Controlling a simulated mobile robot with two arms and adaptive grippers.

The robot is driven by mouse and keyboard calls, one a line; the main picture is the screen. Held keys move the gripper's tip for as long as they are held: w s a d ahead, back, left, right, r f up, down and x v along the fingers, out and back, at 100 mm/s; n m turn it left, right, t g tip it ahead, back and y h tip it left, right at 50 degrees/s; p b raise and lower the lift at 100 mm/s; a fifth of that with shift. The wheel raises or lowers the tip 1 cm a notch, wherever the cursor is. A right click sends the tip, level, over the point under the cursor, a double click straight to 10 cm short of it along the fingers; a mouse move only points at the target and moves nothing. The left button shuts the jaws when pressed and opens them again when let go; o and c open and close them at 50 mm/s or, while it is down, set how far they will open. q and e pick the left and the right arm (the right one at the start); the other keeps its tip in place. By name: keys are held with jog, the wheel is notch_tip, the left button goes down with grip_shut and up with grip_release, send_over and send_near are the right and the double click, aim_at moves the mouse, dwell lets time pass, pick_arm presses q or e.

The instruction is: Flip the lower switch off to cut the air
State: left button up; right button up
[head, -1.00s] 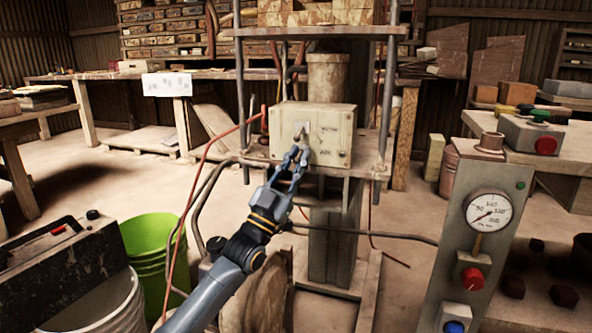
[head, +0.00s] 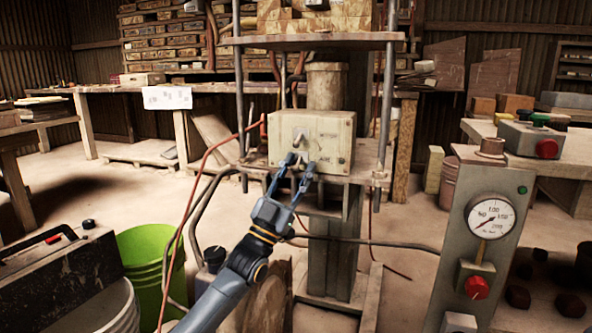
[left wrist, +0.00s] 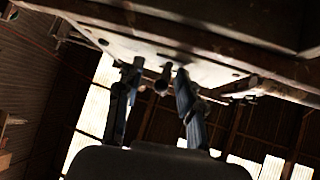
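The pale switch box (head: 335,140) sits on the press frame's shelf. It carries an upper switch (head: 298,138) and a lower switch, each with a small dark label beside it; the lower label reads roughly AIR. My left gripper (head: 298,164) is open, with its fingertips at the lower front of the box, one on each side of the lower switch. In the left wrist view, a dark toggle lever (left wrist: 163,79) stands between the two spread fingers (left wrist: 157,78), with no clear contact. The lever's exact tilt is hard to tell. My right gripper is out of view.
A grey control post with a pressure gauge (head: 491,216) and a red knob (head: 476,287) stands at the right. A green bucket (head: 150,262) stands lower left. A red hose (head: 190,205) and dark cables run left of the box. The shelf edge lies just under my fingers.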

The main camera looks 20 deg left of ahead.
pick_arm(q)
jog(key=shift+a, duration=0.1)
jog(key=v, duration=0.7)
jog(key=shift+s, duration=0.15)
jog(key=shift+f, duration=0.1)
